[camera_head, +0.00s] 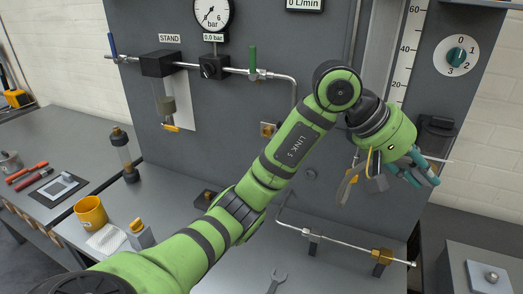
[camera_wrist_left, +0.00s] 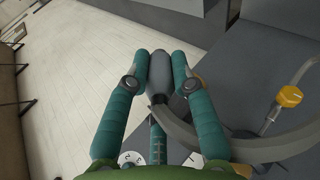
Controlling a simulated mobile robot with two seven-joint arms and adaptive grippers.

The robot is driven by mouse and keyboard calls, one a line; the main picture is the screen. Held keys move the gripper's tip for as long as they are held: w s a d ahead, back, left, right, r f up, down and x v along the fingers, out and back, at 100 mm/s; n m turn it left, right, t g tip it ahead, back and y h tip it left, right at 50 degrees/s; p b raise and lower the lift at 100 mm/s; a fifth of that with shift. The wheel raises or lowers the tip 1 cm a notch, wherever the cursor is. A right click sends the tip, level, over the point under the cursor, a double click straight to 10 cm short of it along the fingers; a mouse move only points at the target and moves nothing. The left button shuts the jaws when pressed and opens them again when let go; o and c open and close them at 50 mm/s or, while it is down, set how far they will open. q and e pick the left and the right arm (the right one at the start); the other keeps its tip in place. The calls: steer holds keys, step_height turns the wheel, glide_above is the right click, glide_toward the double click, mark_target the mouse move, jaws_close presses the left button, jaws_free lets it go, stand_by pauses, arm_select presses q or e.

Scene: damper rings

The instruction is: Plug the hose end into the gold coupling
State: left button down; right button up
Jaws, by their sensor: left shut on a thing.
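My left gripper (camera_head: 432,172) is in the air at the right of the head view, in front of the panel. In the left wrist view its teal fingers (camera_wrist_left: 160,70) are shut on the dark grey hose end (camera_wrist_left: 158,85). A gold fitting (camera_head: 381,256), apparently the gold coupling, sits on the low thin pipe, below and apart from the gripper. It seems to show in the left wrist view (camera_wrist_left: 289,96). My right gripper is out of view.
The grey panel (camera_head: 220,110) carries a gauge (camera_head: 212,12), an upper pipe with valves and a dial (camera_head: 456,56). A wrench (camera_head: 276,280) lies on the bench near the low pipe. A grey box (camera_head: 460,262) stands lower right.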

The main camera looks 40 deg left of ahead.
arm_select(q)
steer(key=w+a+n+t+y, duration=0.2)
steer(key=a+n+t, duration=0.25)
steer(key=a, duration=0.45)
steer(key=w+a+n+t+y, duration=0.2)
steer(key=a+n+t, duration=0.25)
steer(key=a, duration=0.45)
steer(key=s+a+f+n+t+y, duration=0.1)
steer(key=s+a+f+n+y, duration=0.2)
steer(key=a, duration=0.6)
steer(key=s+a+f+n+t+y, duration=0.1)
steer(key=s+a+f+n+y, duration=0.1)
steer(key=s+a+f+y, duration=0.2)
steer(key=a+f+y, duration=0.3)
steer(key=a, duration=0.3)
steer(key=shift+f+n+t, duration=0.3)
steer(key=shift+n+t, duration=0.1)
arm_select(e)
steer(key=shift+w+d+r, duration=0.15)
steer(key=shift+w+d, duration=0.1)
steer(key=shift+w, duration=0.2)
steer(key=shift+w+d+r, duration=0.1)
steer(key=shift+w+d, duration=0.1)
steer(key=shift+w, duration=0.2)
arm_select(q)
steer(key=x, duration=0.4)
steer(key=shift+w, duration=0.25)
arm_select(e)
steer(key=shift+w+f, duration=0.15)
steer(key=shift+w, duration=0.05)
